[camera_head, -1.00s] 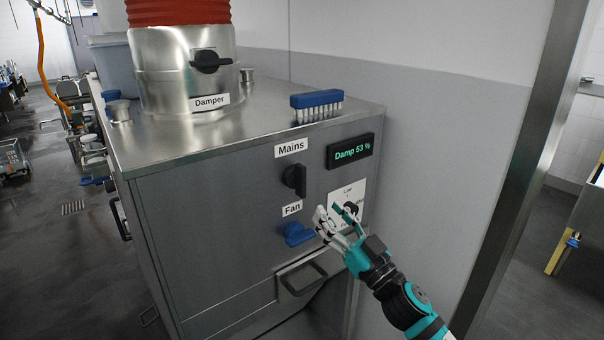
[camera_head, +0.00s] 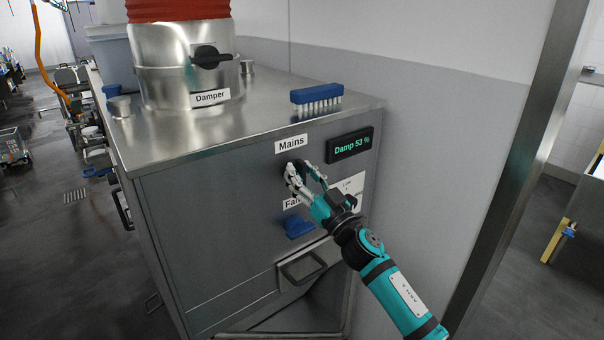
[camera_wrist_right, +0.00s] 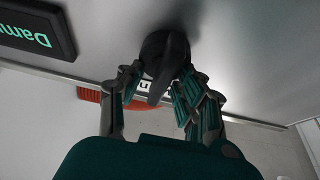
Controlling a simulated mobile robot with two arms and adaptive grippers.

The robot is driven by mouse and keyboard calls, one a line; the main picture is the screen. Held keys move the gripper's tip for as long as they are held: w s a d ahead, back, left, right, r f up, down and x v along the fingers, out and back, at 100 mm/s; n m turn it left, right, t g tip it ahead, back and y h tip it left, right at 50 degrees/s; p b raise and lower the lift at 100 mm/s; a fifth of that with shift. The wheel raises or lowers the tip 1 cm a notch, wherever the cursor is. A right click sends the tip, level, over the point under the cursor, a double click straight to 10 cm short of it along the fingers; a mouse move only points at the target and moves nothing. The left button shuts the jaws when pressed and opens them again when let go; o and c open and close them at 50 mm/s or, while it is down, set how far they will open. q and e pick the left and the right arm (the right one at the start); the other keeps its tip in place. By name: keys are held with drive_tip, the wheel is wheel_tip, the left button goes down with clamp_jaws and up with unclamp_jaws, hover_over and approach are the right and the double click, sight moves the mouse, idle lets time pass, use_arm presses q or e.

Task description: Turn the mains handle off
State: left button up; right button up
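The mains handle is a black rotary knob with a raised bar, on the cabinet front below the Mains label (camera_head: 291,144). In the head view my right gripper (camera_head: 304,176) is in front of it and hides most of it. In the right wrist view the handle (camera_wrist_right: 165,58) sits between the two fingers of the right gripper (camera_wrist_right: 164,82). The fingers are spread, one on each side of the bar, with a gap visible at the left finger. Whether either finger touches it is unclear. My left gripper is not in view.
The blue fan handle (camera_head: 299,227) is just below my right gripper. A display (camera_head: 350,145) reading "Damp 53 %" is at the upper right. A wall stands close on the right.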

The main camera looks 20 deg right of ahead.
clamp_jaws()
drive_tip(key=shift+n, duration=0.5)
drive_tip(key=n+g+y, duration=0.1)
drive_tip(key=n+y, duration=0.1)
drive_tip(key=n, duration=0.2)
drive_tip(key=n+g+y+p, duration=0.1)
drive_tip(key=n, duration=0.2)
drive_tip(key=n+g+y+p, duration=0.1)
drive_tip(key=n, duration=0.2)
drive_tip(key=shift+a+y, duration=0.15)
drive_tip(key=shift+y, duration=0.15)
drive_tip(key=n+g+p, duration=0.1)
drive_tip(key=n, duration=0.2)
drive_tip(key=n+g+p, duration=0.1)
drive_tip(key=n, duration=0.2)
drive_tip(key=shift+s+g+y, duration=0.1)
drive_tip(key=shift+g+y, duration=0.2)
drive_tip(key=n+g+p, duration=0.1)
drive_tip(key=n+p, duration=0.1)
drive_tip(key=n, duration=0.1)
drive_tip(key=shift+a, duration=0.1)
drive_tip(key=shift+f+n+g+h+p, duration=0.2)
drive_tip(key=shift+n+g+h+p, duration=0.25)
drive_tip(key=shift+n+p, duration=0.65)
